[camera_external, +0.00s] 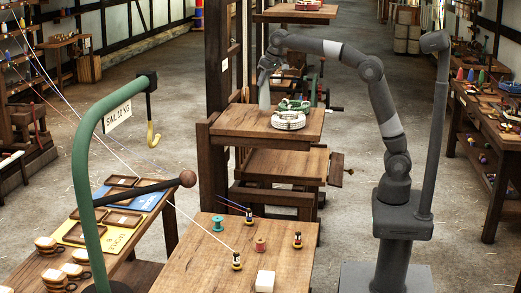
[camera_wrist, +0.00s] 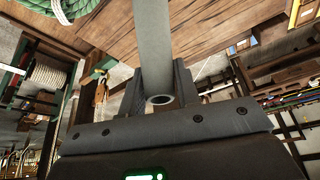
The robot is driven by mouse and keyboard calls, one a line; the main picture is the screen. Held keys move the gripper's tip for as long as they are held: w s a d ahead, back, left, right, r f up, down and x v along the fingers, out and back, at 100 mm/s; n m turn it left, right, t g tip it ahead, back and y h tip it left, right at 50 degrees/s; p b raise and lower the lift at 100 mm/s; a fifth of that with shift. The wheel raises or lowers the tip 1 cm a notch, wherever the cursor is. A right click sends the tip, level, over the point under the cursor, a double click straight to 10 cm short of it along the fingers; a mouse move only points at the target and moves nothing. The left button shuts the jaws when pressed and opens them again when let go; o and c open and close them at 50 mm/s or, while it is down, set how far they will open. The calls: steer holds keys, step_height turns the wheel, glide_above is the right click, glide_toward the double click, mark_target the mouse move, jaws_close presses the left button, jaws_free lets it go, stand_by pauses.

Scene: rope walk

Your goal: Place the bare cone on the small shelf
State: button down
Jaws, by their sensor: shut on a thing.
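The bare cone (camera_external: 264,96) is a slim, pale grey-green piece. My gripper (camera_external: 266,74) is shut on its upper end and holds it roughly upright over the left back part of the small wooden shelf (camera_external: 228,124). In the wrist view the cone (camera_wrist: 154,45) runs between the two fingers of my gripper (camera_wrist: 158,85), its hollow end towards the camera. The shelf's planks (camera_wrist: 205,22) show beyond it. I cannot tell whether the cone's lower end touches the shelf.
A white rope coil (camera_external: 288,120) and a green rope coil (camera_external: 293,104) lie on the shelf, right of the cone. A dark wooden post (camera_external: 216,60) stands at the shelf's left. The shelf's front strip is bare. Spools stand on the nearer table (camera_external: 200,265).

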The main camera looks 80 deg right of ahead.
mark_target(264, 86)
steer(key=shift+f, duration=1.55)
steer(key=c, duration=1.1)
jaws_free()
steer(key=v, duration=1.2)
steer(key=s+a+f+n, duration=0.1)
steer(key=s+a+f, duration=0.1)
steer(key=s+f, duration=0.7)
steer(key=s+a+f+n+t+y, duration=0.1)
steer(key=s+a+f+n, duration=0.1)
steer(key=s+f, duration=0.6)
steer(key=s+a+f+n, duration=0.1)
steer(key=s+a+f, duration=0.2)
steer(key=s+f, duration=0.6)
steer(key=shift+s+a+f+n+y, duration=0.1)
steer(key=shift+s+f+n+y, duration=0.1)
steer(key=shift+s, duration=1.4)
steer(key=shift+s+f+n+y, duration=0.1)
steer(key=shift+s+y, duration=0.1)
steer(key=shift+s, duration=1.4)
